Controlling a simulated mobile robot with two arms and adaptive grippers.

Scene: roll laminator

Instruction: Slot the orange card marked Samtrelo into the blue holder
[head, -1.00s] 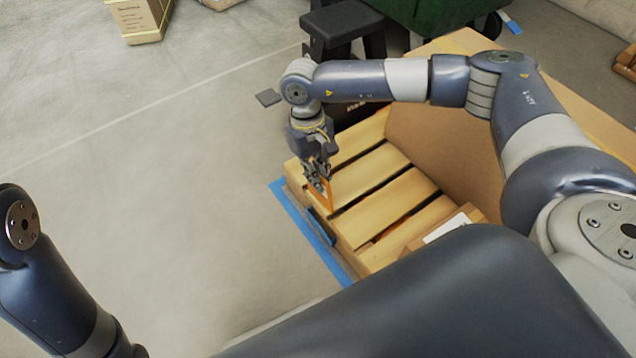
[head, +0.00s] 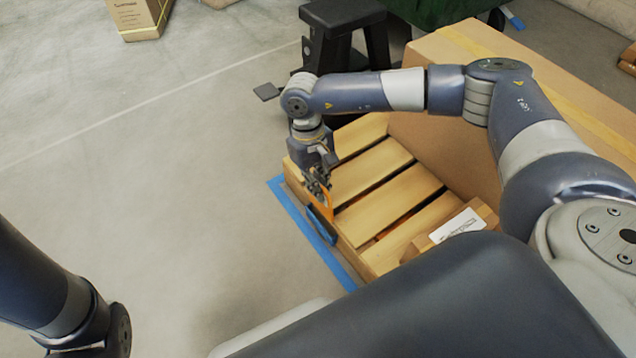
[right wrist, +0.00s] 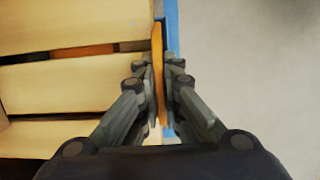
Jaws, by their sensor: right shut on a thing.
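The orange card (head: 329,207) is upright in my right gripper (head: 318,186), which is shut on it. The right wrist view shows the card (right wrist: 158,72) edge-on between the fingers (right wrist: 158,90). Its marking cannot be read. The dark blue holder (head: 321,228) is at the outer side of the wooden pallet (head: 385,205). The card's lower end is right by the holder's top in the head view; I cannot tell whether it is inside the slot. My left gripper is out of view; only part of that arm shows at lower left.
Blue tape (head: 300,222) runs along the floor beside the pallet. A large cardboard box (head: 450,125) stands on the pallet, with a smaller labelled box (head: 465,226) nearer. A black step stool (head: 345,30) stands behind. The floor to the left is clear.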

